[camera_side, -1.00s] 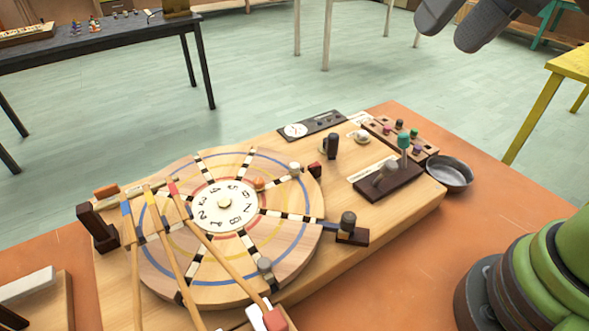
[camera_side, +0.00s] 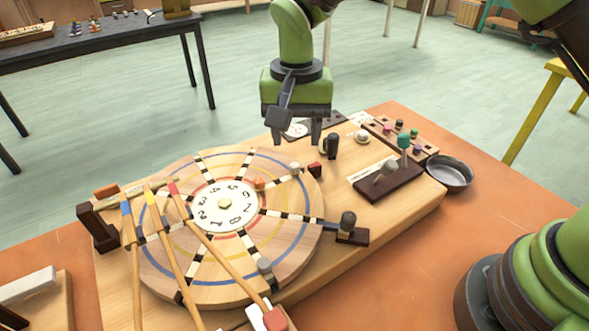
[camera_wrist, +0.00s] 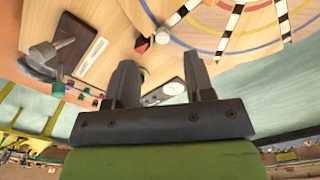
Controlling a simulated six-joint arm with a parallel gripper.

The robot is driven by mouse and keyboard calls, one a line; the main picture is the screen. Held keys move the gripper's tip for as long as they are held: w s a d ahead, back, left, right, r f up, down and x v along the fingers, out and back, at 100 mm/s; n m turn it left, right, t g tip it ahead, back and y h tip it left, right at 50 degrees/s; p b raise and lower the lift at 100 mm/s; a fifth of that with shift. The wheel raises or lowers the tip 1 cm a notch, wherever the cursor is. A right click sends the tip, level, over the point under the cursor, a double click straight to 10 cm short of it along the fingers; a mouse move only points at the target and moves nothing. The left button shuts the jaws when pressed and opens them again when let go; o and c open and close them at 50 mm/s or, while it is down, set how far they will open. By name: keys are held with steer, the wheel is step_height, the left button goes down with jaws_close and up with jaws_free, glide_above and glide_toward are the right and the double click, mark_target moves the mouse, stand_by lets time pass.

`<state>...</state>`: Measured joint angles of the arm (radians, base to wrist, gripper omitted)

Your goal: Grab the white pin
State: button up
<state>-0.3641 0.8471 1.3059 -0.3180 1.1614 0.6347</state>
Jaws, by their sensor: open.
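The white pin (camera_side: 294,168) stands near the far right edge of the round wooden wheel (camera_side: 180,240), beside a small red-and-dark block (camera_side: 316,169). In the wrist view the white pin (camera_wrist: 162,36) shows ahead of the fingertips, with the red-and-dark block (camera_wrist: 142,44) just to its left. My gripper (camera_side: 297,141) is open and empty, pointing down above the board's far side. It appears above and slightly behind the pin, apart from it. In the wrist view the gripper's fingers (camera_wrist: 161,65) are spread wide.
A dark upright knob (camera_side: 333,146) stands right of the pin. An orange pin (camera_side: 258,184) and a grey pin (camera_side: 265,265) are also on the wheel. Three sticks (camera_side: 215,250) lie across its left part. A metal bowl (camera_side: 449,174) sits at the right.

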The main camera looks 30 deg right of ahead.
mark_target(294, 165)
steer(key=shift+w+f, duration=0.2)
steer(key=shift+f, duration=2.95)
jaws_close()
